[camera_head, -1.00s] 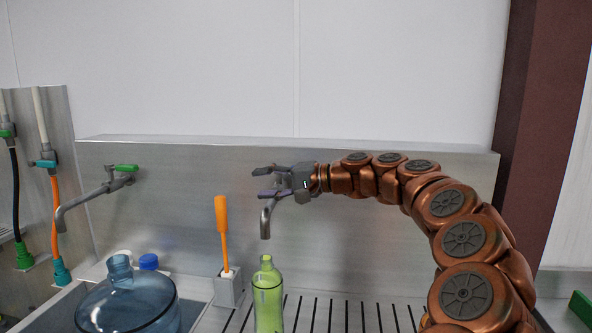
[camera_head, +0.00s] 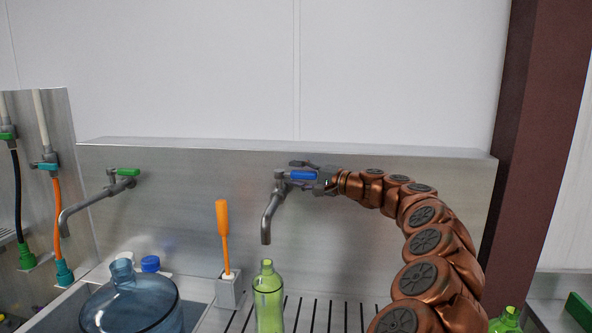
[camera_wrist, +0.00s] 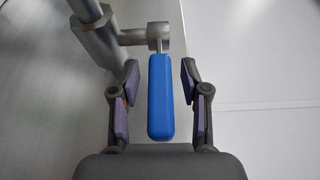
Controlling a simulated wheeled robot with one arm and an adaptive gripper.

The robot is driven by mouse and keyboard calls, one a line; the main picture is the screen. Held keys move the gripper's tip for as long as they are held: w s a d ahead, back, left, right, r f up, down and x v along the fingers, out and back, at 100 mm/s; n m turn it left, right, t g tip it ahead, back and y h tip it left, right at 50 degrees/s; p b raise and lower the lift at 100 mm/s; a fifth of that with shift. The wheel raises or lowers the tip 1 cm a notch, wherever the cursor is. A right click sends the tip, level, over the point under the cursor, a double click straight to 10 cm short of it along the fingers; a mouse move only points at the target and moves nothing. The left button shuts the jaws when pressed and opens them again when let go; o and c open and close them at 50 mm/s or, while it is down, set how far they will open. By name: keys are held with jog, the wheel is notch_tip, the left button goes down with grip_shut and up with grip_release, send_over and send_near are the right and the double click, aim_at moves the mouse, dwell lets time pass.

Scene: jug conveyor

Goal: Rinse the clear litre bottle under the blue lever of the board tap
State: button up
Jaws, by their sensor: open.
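The board tap (camera_head: 270,208) has a grey spout pointing down and a blue lever (camera_head: 303,174) sticking out to the right. A see-through, green-tinted bottle (camera_head: 268,303) stands upright and uncapped below the spout on the slotted drain surface, its mouth a little under the spout end. My gripper (camera_head: 300,172) is open at the lever. In the wrist view, the blue lever (camera_wrist: 160,98) lies between the two spread fingers (camera_wrist: 159,76), with a gap on each side. No water shows at the spout. The bottle is out of the wrist view.
A second tap with a green lever (camera_head: 124,172) is at left, above a large blue jug (camera_head: 128,306). An orange-handled brush (camera_head: 223,222) stands in a metal holder (camera_head: 229,291). Another green bottle (camera_head: 506,321) shows at lower right. The wall above the board is clear.

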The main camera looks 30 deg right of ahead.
jog(key=shift+w+a, duration=0.2)
jog(key=shift+w, duration=0.15)
grip_shut()
dwell(0.6)
